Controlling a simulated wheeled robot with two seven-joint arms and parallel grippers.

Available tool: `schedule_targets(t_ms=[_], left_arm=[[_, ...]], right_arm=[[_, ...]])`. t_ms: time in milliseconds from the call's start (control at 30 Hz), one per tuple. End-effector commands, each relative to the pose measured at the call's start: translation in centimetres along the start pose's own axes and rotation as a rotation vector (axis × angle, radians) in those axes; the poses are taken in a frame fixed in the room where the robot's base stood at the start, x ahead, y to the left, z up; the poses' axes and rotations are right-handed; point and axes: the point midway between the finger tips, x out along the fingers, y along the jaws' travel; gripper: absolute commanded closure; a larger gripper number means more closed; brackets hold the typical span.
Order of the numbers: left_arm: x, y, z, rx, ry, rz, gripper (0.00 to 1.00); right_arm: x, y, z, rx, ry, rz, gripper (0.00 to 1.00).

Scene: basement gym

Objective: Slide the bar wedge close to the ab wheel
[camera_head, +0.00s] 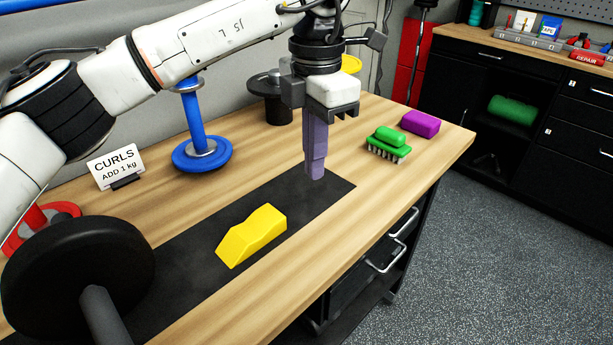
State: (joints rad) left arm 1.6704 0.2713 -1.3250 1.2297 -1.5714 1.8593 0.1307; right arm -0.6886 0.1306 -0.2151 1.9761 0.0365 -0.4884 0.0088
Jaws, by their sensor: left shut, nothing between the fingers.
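The yellow bar wedge (252,234) lies on the black mat strip (185,245) on the wooden bench, with a shallow dip in its top. A large black wheel (75,270) with a grey axle, which looks like the ab wheel, stands at the lower left and is cut off by the frame. A gap of mat and wood shows between wheel and wedge. My left gripper (315,176) points down with its purple fingers shut and empty. Its tips are over the mat's far end, behind and right of the wedge, apart from it. My right gripper is out of view.
A blue weight stand (200,155), a CURLS card (117,166) and a red weight (38,222) line the bench's back left. A black weight (270,100) stands behind my gripper. A green brush (388,145) and purple block (421,123) lie right. The front edge (365,237) is clear.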

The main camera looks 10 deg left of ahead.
Motion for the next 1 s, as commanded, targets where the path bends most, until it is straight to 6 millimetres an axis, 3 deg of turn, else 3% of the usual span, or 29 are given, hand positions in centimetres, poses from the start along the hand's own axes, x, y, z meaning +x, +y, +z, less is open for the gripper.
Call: schedule_targets(t_ms=[400,700,1000], left_arm=[[8.8,-0.1,-0.1,0.001,0.003,-0.003,1.00],[8.6,0.0,-3.5,0.000,0.000,-0.001,1.00],[8.6,0.0,-4.1,0.000,0.000,-0.001,1.00]], right_arm=[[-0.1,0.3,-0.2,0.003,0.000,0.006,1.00],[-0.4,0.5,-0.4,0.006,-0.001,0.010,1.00],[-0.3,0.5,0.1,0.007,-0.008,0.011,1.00]])
